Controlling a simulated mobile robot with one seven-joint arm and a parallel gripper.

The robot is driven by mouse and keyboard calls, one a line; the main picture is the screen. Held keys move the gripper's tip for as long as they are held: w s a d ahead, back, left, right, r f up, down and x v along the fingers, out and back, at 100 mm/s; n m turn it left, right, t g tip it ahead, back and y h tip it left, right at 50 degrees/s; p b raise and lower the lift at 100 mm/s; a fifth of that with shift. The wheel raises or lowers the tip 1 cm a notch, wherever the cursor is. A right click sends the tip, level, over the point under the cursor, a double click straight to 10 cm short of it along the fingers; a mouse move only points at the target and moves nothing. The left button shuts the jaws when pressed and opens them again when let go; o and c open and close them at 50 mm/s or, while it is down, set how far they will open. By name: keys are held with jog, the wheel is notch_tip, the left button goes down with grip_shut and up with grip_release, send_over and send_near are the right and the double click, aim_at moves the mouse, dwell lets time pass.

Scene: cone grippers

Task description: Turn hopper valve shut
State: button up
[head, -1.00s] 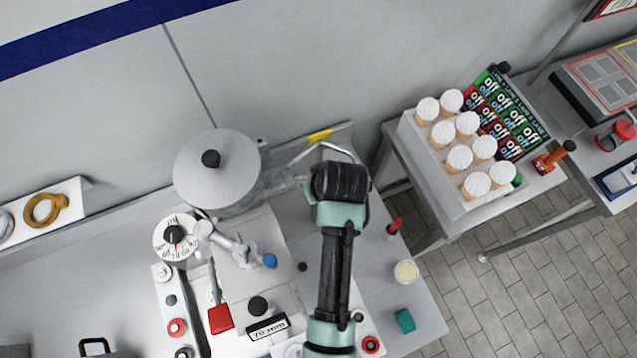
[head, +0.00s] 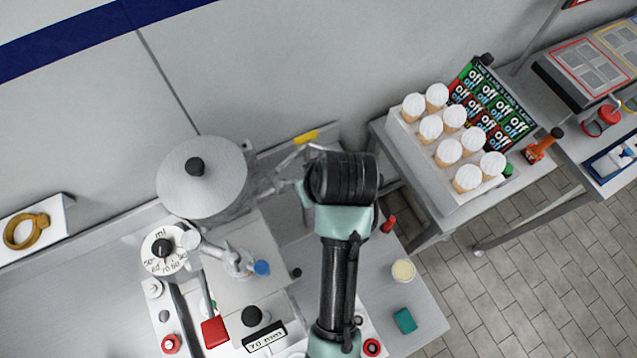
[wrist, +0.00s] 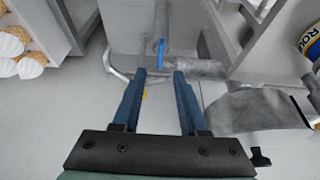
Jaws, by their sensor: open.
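The hopper (head: 202,180) is a grey pot with a black-knobbed lid at the back of the table in the head view. A grey pipe (head: 262,184) runs from its right side towards my gripper. In the wrist view the pipe (wrist: 198,69) carries a blue lever (wrist: 162,52), which I take for the valve handle. My gripper (wrist: 160,73) is open and empty. Its two blue fingers point at the lever, which shows between and just beyond the tips. I see no clear contact. In the head view my wrist hides the fingertips and the lever.
A bent metal rail (head: 312,148) and yellow tag (head: 305,136) are at the table's back edge. A tray of cones (head: 425,165) stands on the right-hand table. A dial (head: 162,250), a blue cap (head: 262,267) and a red block (head: 215,332) lie to the left of my arm.

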jog(key=v, duration=0.5)
jog(key=shift+s+r+b, duration=0.1)
jog(key=shift+r+b, duration=0.3)
